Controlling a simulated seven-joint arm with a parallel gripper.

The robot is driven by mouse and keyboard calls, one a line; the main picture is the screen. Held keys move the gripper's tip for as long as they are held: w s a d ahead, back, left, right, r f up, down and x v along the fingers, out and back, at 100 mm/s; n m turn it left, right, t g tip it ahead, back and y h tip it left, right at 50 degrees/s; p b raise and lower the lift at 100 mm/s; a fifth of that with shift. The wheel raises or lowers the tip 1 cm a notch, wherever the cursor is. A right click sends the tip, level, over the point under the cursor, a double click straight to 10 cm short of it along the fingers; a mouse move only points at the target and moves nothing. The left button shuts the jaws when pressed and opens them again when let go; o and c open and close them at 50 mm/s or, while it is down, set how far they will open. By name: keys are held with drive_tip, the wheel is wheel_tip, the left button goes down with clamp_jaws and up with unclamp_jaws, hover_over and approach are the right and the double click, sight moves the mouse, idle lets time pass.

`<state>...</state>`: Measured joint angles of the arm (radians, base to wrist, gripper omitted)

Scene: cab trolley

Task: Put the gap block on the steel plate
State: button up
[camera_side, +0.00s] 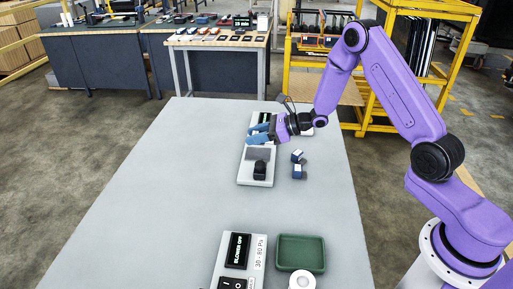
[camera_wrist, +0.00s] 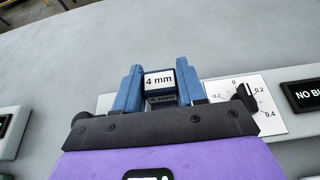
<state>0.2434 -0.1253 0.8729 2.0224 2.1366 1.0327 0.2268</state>
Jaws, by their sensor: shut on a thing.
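My gripper (camera_side: 259,133) is above the far end of a pale panel unit on the grey table. Its blue fingers are shut on a gap block (camera_wrist: 159,80), dark with a white "4 mm" label, in the wrist view. Below that label, a darker second "4 mm" shows between the fingers; I cannot tell if it is a reflection. A dark grey rectangle (camera_side: 258,154) on the pale unit looks like the steel plate. The gripper is at its far side, and contact between block and plate cannot be told. Fingers hide the block in the side view.
Two blue and white blocks (camera_side: 297,156) (camera_side: 298,171) stand right of the unit. A black knob (camera_side: 260,170) is on its near end. A green tray (camera_side: 300,252), a white round item (camera_side: 302,280) and a blower panel (camera_side: 238,250) are at the front. The table's left is clear.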

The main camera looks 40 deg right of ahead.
sight(256, 153)
drive_tip(key=shift+f, duration=2.1)
drive_tip(key=shift+f, duration=0.1)
drive_tip(key=o, duration=1.1)
